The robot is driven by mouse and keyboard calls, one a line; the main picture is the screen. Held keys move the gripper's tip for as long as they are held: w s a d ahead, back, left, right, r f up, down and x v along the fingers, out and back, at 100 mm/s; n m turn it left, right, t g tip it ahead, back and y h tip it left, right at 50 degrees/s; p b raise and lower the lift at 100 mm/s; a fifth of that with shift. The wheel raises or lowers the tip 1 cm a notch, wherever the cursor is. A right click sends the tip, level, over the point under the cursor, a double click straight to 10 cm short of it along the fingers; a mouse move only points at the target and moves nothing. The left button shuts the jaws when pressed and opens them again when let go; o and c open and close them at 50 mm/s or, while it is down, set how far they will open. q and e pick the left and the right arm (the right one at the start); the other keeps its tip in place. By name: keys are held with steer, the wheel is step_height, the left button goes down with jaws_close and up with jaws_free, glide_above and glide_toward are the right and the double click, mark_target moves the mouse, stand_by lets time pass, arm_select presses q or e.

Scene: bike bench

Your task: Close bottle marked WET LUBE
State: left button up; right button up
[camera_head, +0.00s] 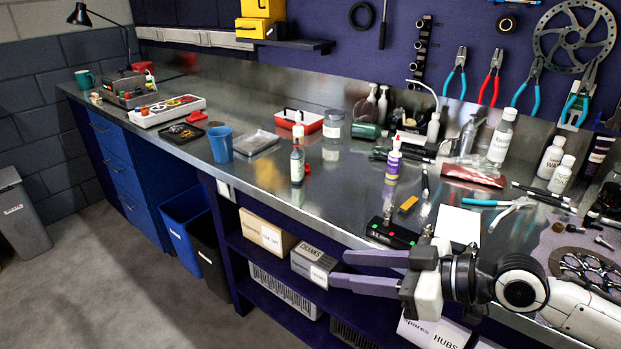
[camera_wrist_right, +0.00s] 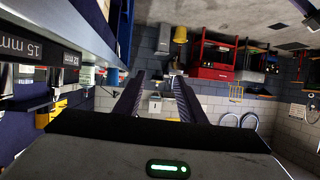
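No label that I can read says WET LUBE. My right gripper (camera_head: 338,268) is open and empty, in front of the bench edge and below the top, apart from both bottles. In the right wrist view its two fingers (camera_wrist_right: 158,80) are spread with nothing between them. My left gripper is out of view.
A blue cup (camera_head: 220,144) and a metal tray (camera_head: 256,142) are left of the green bottle. White bottles (camera_head: 500,138) stand at the right, near pliers (camera_head: 512,211). A black device (camera_head: 391,233) lies near the front edge. Boxes (camera_head: 267,232) fill the shelf below.

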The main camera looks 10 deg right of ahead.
steer(key=s+f+m+t+h, duration=0.1)
steer(key=s+f+m+h, duration=0.15)
steer(key=f, duration=0.75)
steer(key=s+f+m+t+h, duration=0.1)
steer(key=s+f+m+h, duration=0.15)
steer(key=f, duration=0.75)
steer(key=s+d+f+m+g+h, duration=0.2)
steer(key=s+f+h, duration=0.1)
steer(key=s+f, duration=0.8)
steer(key=shift+s+f+m, duration=0.4)
steer(key=shift+s, duration=0.7)
